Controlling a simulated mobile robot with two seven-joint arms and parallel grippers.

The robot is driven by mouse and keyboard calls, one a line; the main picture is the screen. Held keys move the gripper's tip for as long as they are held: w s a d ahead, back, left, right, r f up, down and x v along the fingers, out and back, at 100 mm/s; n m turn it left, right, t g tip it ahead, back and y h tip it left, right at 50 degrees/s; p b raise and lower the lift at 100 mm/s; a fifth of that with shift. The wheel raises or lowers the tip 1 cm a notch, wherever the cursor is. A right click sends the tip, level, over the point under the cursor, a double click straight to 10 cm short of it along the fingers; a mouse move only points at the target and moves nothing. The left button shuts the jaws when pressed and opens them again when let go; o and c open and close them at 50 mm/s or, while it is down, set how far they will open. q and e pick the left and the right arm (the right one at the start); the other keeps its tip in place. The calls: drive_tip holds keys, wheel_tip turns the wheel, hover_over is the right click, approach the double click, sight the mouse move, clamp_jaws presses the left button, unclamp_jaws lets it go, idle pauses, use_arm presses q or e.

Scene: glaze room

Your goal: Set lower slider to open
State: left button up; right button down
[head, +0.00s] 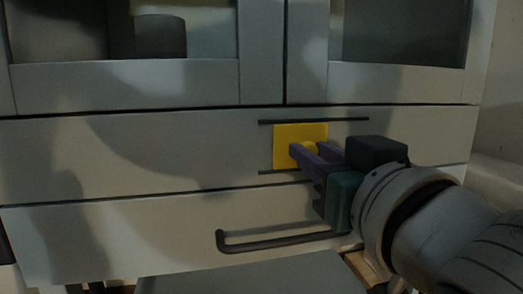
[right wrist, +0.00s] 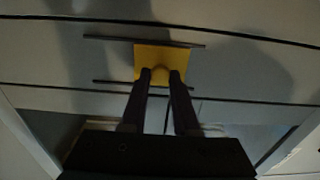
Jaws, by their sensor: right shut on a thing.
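A yellow square slider plate (head: 285,135) with a round yellow knob sits between two dark horizontal rails on the upper drawer front. In the head view it is near the left end of the rails, with bare rail to its right. It also shows in the right wrist view (right wrist: 148,52), upside down, nearer the right end of the rails. My right gripper (head: 305,151) is shut on the yellow knob, one finger on each side of it in the right wrist view (right wrist: 160,76). My left gripper is not in view. No other slider shows.
A lower drawer with a dark bar handle (head: 280,243) lies beneath my right gripper. Above are cabinet doors with framed panes (head: 160,30). A grey surface (head: 250,278) is low in front of the drawers. The drawer front left of the slider is clear.

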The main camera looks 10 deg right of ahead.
drive_tip(key=d+p, duration=0.3)
drive_tip(key=d, duration=0.3)
drive_tip(key=shift+w+d+r, duration=0.1)
drive_tip(key=shift+d, duration=0.1)
drive_tip(key=c, duration=0.7)
unclamp_jaws()
drive_tip(key=shift+d, duration=0.2)
drive_tip(key=shift+o, duration=0.2)
drive_tip(key=shift+a, duration=0.1)
drive_tip(key=s+p, duration=0.3)
drive_tip(key=s, duration=0.7)
drive_tip(key=shift+d, duration=0.2)
